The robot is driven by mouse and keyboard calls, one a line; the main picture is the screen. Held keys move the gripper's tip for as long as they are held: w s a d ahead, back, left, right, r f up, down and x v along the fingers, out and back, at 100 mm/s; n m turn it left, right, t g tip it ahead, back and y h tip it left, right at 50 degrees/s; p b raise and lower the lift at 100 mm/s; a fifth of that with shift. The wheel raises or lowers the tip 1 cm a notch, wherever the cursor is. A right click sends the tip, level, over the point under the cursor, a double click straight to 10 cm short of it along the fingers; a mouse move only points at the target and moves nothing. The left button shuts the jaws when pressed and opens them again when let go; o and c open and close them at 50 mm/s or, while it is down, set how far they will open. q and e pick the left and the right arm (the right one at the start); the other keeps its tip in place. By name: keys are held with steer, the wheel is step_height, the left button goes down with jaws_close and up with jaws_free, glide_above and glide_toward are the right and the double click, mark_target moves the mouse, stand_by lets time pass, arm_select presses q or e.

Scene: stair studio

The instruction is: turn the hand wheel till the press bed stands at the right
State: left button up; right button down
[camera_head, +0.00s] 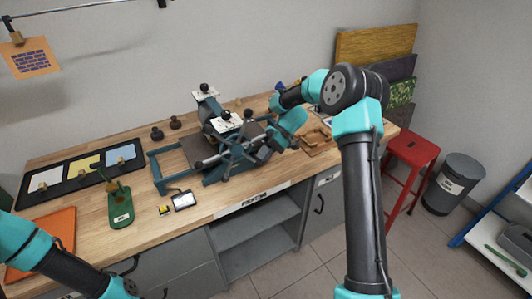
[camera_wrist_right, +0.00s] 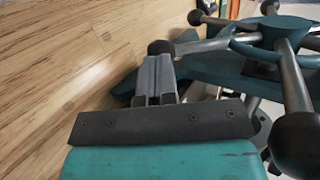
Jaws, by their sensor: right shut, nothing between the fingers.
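The teal press stands on the wooden bench in the head view. Its hand wheel (camera_head: 232,152) has metal spokes with black ball knobs and faces the front. The grey press bed (camera_head: 198,149) shows under the roller, with open frame to its left; its right part is partly hidden by wheel and arm. My right gripper (camera_wrist_right: 154,78) is shut and empty in the right wrist view. Its fingertips are close to one black knob (camera_wrist_right: 160,47); I cannot tell whether they touch. The wheel hub (camera_wrist_right: 275,32) is to their right. My left arm shows at lower left, its gripper out of frame.
A black tray (camera_head: 62,187) with coloured panels, a green stand (camera_head: 120,208) and a small device (camera_head: 184,200) lie on the left of the bench. A wooden piece (camera_head: 316,141) lies to the press's right. A red stool (camera_head: 410,150) stands beyond the bench's right end.

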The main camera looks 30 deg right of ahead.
steer(key=v, duration=1.4)
steer(key=shift+r, duration=0.15)
